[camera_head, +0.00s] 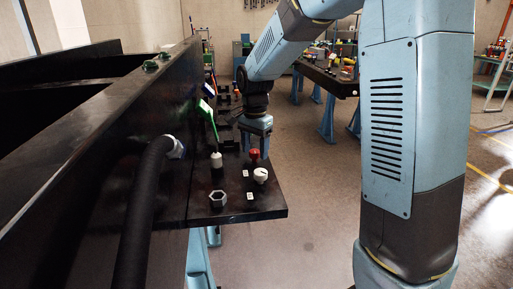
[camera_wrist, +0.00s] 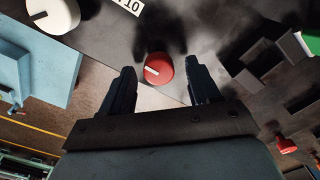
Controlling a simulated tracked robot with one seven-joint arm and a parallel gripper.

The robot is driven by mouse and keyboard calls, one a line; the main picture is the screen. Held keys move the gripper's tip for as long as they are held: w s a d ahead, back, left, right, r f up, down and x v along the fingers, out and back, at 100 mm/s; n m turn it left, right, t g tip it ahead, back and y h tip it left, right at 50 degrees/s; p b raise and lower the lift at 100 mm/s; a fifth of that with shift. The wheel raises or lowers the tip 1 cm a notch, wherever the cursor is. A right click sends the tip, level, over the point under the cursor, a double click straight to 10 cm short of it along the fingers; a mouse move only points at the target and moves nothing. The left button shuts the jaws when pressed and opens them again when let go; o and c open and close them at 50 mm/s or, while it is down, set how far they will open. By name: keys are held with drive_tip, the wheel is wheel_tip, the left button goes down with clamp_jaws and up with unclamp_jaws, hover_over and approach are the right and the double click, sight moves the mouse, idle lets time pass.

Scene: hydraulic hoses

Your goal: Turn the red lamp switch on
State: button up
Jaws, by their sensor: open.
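The red lamp switch is a round red knob (camera_wrist: 158,69) with a white line on its top. In the wrist view it lies between and just beyond my two open fingers. In the head view the red knob (camera_head: 254,154) stands on the dark panel (camera_head: 272,211), right under my gripper (camera_head: 254,141). My gripper (camera_wrist: 160,88) is open and empty, with one finger on each side of the knob in the picture. I cannot tell the height left between the fingertips and the panel. The white line lies slightly tilted from horizontal in the wrist view.
A white knob (camera_head: 260,175) stands near the red one, and it also shows in the wrist view (camera_wrist: 54,14). Open floor lies right of the panel.

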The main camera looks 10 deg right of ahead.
sight(255, 150)
wheel_tip(255, 150, up, 14)
drive_tip(key=shift+f, duration=0.15)
idle(0.5)
drive_tip(key=s+d+n+t, duration=0.2)
drive_tip(key=s+d+n, duration=0.2)
drive_tip(key=s, duration=0.9)
drive_tip(key=s+d+f+n+t, duration=0.1)
drive_tip(key=s+d+n+t, duration=0.2)
drive_tip(key=s+d, duration=0.6)
drive_tip(key=s+n, duration=0.2)
drive_tip(key=s, duration=0.2)
drive_tip(key=shift+d+f+t, duration=0.15)
drive_tip(key=shift+d+t, duration=0.05)
drive_tip(key=shift+t, duration=0.1)
drive_tip(key=shift+o, duration=0.5)
idle(0.6)
